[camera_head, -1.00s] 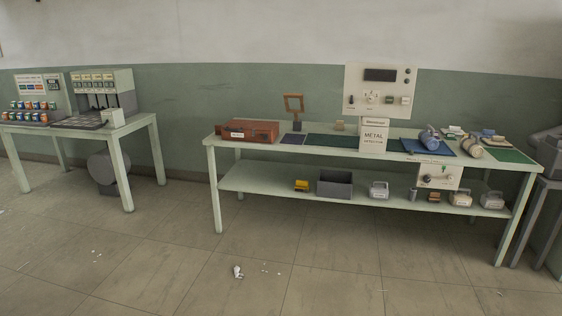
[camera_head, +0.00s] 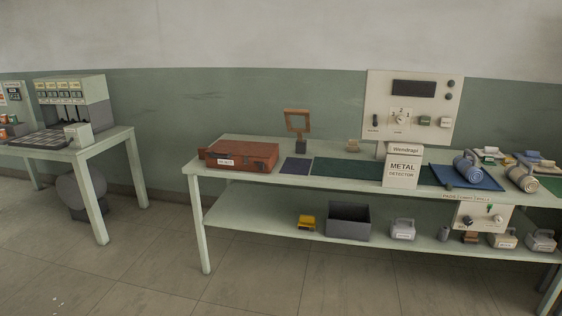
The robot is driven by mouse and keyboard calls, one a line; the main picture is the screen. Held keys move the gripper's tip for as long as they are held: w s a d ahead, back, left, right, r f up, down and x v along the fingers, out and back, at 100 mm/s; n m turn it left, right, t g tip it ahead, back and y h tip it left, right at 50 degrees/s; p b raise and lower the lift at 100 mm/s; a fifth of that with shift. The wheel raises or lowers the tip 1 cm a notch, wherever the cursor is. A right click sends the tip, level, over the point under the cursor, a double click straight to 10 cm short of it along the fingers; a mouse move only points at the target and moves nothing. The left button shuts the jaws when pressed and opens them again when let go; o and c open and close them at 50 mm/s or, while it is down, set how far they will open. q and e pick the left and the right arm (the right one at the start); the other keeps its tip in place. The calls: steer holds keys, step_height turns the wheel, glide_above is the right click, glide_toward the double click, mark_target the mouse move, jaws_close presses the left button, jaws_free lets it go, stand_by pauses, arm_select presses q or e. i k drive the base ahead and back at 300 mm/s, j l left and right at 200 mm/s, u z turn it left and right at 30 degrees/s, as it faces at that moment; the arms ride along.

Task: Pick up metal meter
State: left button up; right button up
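A white box (camera_head: 403,171) lettered "METAL DETECTOR" stands upright at the front edge of the pale green workbench (camera_head: 240,190), right of centre. A cream panel (camera_head: 378,93) with a dark display, a dial and small knobs stands behind it. A smaller control box (camera_head: 483,217) with knobs sits below the tabletop on the right. I cannot tell for certain which of these is the metal meter. Neither of my grippers is in view.
The bench top holds a brown case (camera_head: 240,155), an orange frame on a stand (camera_head: 297,122) and rolled blue cloth (camera_head: 467,168). A grey bin (camera_head: 349,221) and a yellow item (camera_head: 307,222) sit on the lower shelf. Another table (camera_head: 108,140) stands left. The floor (camera_head: 130,270) between is mostly clear.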

mark_target(307, 222)
steer(key=i, duration=1.5)
steer(key=i+j+z, duration=0.1)
steer(key=i+z, duration=0.25)
steer(key=i, duration=0.15)
steer(key=i+j+z, duration=0.3)
steer(key=i, duration=0.15)
steer(key=i+j+z, duration=0.2)
steer(key=i+z, duration=0.15)
steer(key=i, duration=0.1)
